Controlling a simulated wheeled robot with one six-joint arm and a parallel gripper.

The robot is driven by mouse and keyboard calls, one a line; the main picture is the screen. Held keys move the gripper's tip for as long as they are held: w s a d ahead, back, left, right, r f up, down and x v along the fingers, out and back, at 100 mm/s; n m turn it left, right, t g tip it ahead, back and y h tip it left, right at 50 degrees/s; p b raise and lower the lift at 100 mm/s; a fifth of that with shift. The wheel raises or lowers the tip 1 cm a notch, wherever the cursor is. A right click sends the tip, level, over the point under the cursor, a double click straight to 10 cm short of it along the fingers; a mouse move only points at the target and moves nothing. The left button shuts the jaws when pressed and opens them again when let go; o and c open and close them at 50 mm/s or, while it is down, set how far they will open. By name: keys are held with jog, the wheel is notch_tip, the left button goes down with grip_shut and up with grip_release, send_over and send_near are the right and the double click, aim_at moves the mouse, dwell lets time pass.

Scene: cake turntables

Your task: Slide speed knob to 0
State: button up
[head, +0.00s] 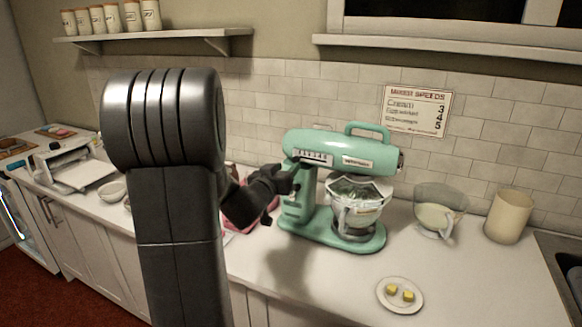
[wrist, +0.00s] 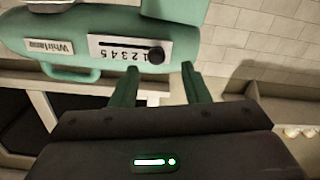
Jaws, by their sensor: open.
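The mint-green stand mixer (head: 335,150) stands on the counter. Its white speed panel (wrist: 115,48) appears upside down in the wrist view. The round black speed knob (wrist: 155,56) sits near the panel's right end there, beside the low numbers. The exact mark at the knob is hard to read. My gripper (wrist: 160,67) is open, its two fingers pointing at the mixer head with the knob roughly between the tips. Contact cannot be told. In the head view my gripper (head: 285,182) is at the mixer's left side, just below the panel.
A glass bowl (head: 358,205) sits on the mixer base. A plate with yellow cubes (head: 399,296), a glass jug (head: 437,214) and a beige canister (head: 507,216) stand to the right. A mixer speeds sign (head: 417,110) hangs on the tiles.

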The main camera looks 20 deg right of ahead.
jog(key=v, duration=0.8)
jog(key=shift+a+b, duration=0.2)
jog(key=shift+b, duration=0.25)
